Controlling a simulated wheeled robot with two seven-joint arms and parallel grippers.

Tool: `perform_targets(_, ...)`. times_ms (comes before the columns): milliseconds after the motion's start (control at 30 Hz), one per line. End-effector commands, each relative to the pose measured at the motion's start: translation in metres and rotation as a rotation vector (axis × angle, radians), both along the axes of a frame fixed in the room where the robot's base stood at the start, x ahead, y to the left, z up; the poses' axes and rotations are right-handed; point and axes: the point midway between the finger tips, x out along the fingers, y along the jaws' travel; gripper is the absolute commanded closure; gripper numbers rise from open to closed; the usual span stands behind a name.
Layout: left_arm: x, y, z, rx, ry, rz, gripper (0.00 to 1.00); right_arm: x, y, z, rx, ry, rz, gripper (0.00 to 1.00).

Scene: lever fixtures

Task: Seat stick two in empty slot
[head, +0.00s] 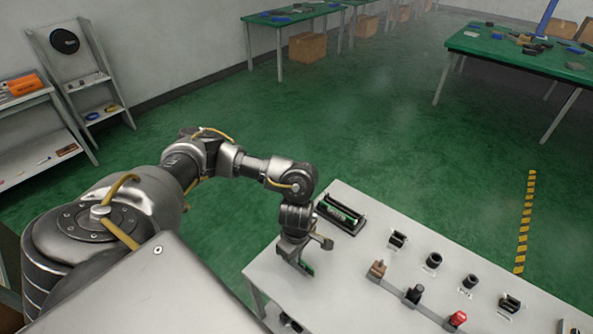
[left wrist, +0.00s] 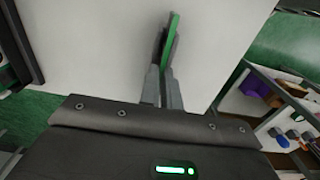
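My left gripper (head: 303,264) points down over the near left part of the white table. It is shut on a thin green stick (head: 308,268). In the left wrist view the stick (left wrist: 170,42) stands edge-on between the fingers (left wrist: 161,88), tilted a little. A black slot holder (head: 341,213) lies at the table's far left corner, beyond and to the right of the gripper. A green stick (head: 343,212) shows in it. Its empty slot is too small to make out. My right gripper is not in view.
The table top between gripper and holder looks clear.

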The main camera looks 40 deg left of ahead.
Motion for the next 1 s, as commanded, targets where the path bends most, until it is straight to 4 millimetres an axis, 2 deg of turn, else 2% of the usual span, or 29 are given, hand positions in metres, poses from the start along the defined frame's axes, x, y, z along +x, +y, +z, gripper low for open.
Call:
perform_targets(133, 0.001, 0.0, 0.008, -0.001, -0.003, -0.002, 1.0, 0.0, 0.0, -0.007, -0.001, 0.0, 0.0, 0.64)
perform_targets(300, 0.002, 0.0, 0.029, 0.0, -0.007, -0.003, 1.0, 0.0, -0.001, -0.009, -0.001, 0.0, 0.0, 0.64)
perform_targets(600, -0.045, -0.023, 0.093, 0.001, -0.006, -0.013, 1.0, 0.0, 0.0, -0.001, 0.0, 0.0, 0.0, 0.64)
perform_targets(700, -0.066, -0.033, 0.098, 0.0, -0.002, -0.015, 1.0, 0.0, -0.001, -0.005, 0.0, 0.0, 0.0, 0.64)
perform_targets(800, -0.086, -0.043, 0.117, 0.001, 0.004, -0.013, 1.0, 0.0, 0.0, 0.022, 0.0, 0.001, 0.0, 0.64)
perform_targets(1000, -0.104, -0.052, 0.126, 0.002, 0.005, -0.003, 1.0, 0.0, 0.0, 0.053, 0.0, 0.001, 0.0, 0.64)
